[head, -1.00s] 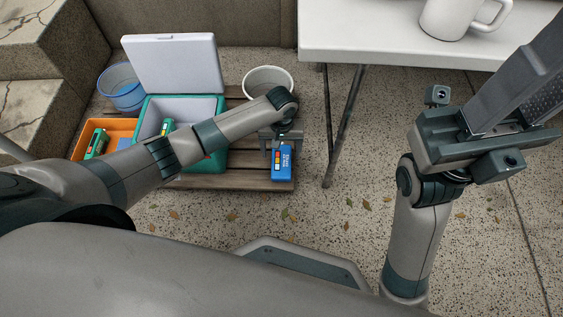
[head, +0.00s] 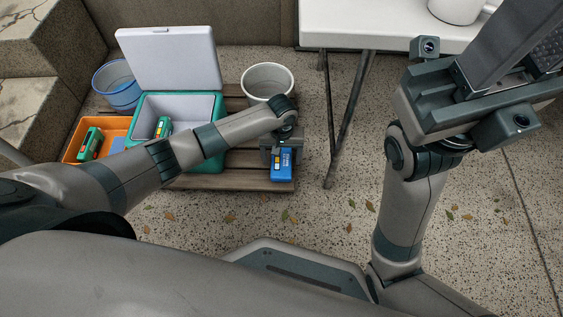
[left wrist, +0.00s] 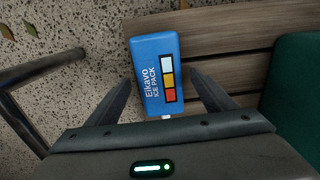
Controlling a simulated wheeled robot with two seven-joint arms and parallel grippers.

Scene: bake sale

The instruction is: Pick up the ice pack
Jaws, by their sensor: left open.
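The blue ice pack (head: 283,165), with a white label and colour squares, lies on the right end of the wooden slatted pallet (head: 238,180). In the left wrist view the ice pack (left wrist: 150,62) shows its printed name. My left gripper (left wrist: 162,80) is open, with one finger on either side of the pack's near part. In the head view my left gripper (head: 280,147) is over the pack's far end and hides it. I cannot tell whether the fingers touch it. My right gripper (head: 510,60) is raised at the right, away from the pack; its fingertips are out of frame.
An open teal cooler (head: 218,110) holds a green-cased item (head: 163,127). An orange bin (head: 72,148) holds another (head: 90,143). A white bucket (head: 268,72) and blue bucket (head: 117,84) stand behind. A white table (head: 350,36) bears a mug (head: 455,10). A dark table leg (left wrist: 40,68) stands near the left gripper.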

